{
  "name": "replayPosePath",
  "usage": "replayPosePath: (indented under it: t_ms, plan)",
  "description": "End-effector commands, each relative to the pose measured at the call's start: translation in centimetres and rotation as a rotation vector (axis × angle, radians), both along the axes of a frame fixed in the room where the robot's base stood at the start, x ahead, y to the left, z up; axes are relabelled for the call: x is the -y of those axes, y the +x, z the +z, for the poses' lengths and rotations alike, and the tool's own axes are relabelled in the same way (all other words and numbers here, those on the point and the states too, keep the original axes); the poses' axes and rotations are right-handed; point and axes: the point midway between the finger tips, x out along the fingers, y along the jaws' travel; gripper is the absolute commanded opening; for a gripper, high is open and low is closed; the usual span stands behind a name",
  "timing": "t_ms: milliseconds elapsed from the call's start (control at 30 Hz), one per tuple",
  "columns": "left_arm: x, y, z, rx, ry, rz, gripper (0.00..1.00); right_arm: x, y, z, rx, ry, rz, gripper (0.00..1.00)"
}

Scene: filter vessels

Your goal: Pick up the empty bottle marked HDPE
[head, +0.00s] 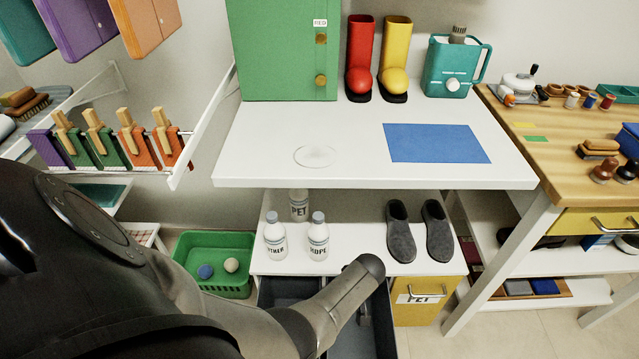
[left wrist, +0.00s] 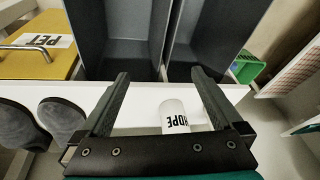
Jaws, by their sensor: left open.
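The white bottle marked HDPE (head: 318,240) stands upright on the lower white shelf, at the right of a small group. The bottle marked OTHER (head: 275,240) stands to its left, and the bottle marked PET (head: 299,208) stands behind them. In the left wrist view, my left gripper (left wrist: 158,74) is open and empty. The HDPE bottle (left wrist: 175,117) shows between its fingers, nearer the right finger, with its label upside down; I cannot tell whether they touch. My left arm crosses the lower head view, where I cannot make out the gripper. My right gripper is not in view.
Grey shoes (head: 405,232) stand right of the bottles, above a yellow drawer marked PET (head: 422,312). Dark open bins (left wrist: 120,45) are below the shelf. The white upper table (head: 245,165) overhangs the shelf's back. A green basket (head: 240,287) is at left.

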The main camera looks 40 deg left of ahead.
Motion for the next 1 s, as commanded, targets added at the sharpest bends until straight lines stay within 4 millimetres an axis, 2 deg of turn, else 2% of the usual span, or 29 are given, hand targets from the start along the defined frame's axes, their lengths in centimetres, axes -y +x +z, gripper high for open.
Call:
replayPosePath:
  t_ms: [33, 100, 300, 467, 800, 1000]
  plan:
    - [-0.4, 2.0, -0.2, 0.029, 0.008, 0.085, 1.0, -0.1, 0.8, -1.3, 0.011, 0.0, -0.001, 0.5]
    - [-1.0, 3.7, 0.8, 0.054, 0.021, 0.202, 1.0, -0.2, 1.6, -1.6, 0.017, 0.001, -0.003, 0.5]
    - [-2.1, 6.5, 3.1, 0.108, 0.042, 0.45, 1.0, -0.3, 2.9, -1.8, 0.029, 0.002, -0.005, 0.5]
    - [-2.8, 7.2, 4.1, 0.124, 0.051, 0.531, 1.0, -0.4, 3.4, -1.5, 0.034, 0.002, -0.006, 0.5]
    - [-8.1, 7.7, 4.2, 0.127, 0.052, 0.539, 1.0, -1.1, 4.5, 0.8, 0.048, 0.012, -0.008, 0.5]
    - [-9.5, 7.8, 4.2, 0.125, 0.051, 0.535, 1.0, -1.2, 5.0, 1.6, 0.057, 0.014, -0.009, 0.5]
